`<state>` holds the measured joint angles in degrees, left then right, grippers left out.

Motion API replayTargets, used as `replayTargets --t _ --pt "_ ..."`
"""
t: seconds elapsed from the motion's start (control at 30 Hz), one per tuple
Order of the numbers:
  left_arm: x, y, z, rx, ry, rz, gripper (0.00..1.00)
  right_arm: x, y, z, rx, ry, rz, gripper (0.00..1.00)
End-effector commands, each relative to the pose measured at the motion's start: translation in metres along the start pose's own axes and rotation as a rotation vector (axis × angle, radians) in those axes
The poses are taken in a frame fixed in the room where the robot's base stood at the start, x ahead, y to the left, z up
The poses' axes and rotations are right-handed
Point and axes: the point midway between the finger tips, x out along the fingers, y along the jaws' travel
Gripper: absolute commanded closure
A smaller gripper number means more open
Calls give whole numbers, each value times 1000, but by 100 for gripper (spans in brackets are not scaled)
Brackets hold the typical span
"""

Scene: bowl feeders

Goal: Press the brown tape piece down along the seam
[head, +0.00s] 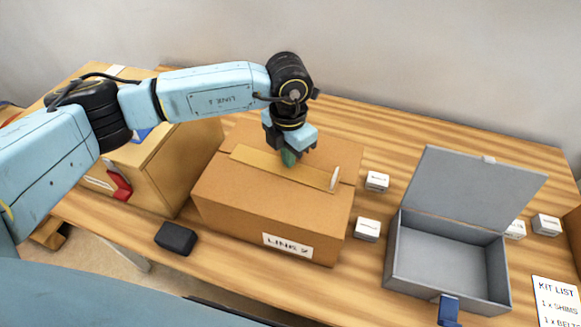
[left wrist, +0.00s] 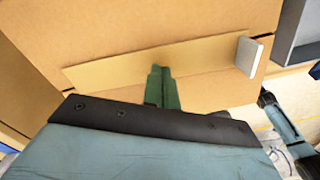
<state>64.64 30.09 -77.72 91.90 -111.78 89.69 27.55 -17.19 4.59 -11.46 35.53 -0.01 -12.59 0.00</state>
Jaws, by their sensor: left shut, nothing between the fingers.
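The brown tape piece (head: 255,163) lies along the top of a closed cardboard box (head: 240,205) labelled "LINE 2" in the head view. It also shows as a lighter tan strip in the left wrist view (left wrist: 110,72). My left gripper (head: 290,158) is shut and empty, its green fingertips at the tape near the middle of its length. In the left wrist view the fingertips (left wrist: 160,72) overlap the strip's lower edge; whether they touch it I cannot tell. A small white piece (head: 335,178) stands at the tape's right end. The seam under the tape is hidden. My right gripper is not in view.
An open grey box (head: 447,265) with its lid up stands at the right. Small white boxes (head: 367,229) (head: 377,181) lie between it and the cardboard box. A black block (head: 176,238) lies at the front left, beside another cardboard box (head: 165,165).

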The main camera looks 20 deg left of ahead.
Motion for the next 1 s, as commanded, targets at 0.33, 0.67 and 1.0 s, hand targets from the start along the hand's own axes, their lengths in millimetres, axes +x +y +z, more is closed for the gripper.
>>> replayTargets --t 0.33,0.67,1.0 --pt "8 0 0 0 0 0 100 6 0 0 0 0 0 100" --pt "14 0 0 0 0 0 100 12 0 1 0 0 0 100" --pt "16 0 0 0 0 0 100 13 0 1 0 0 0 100"
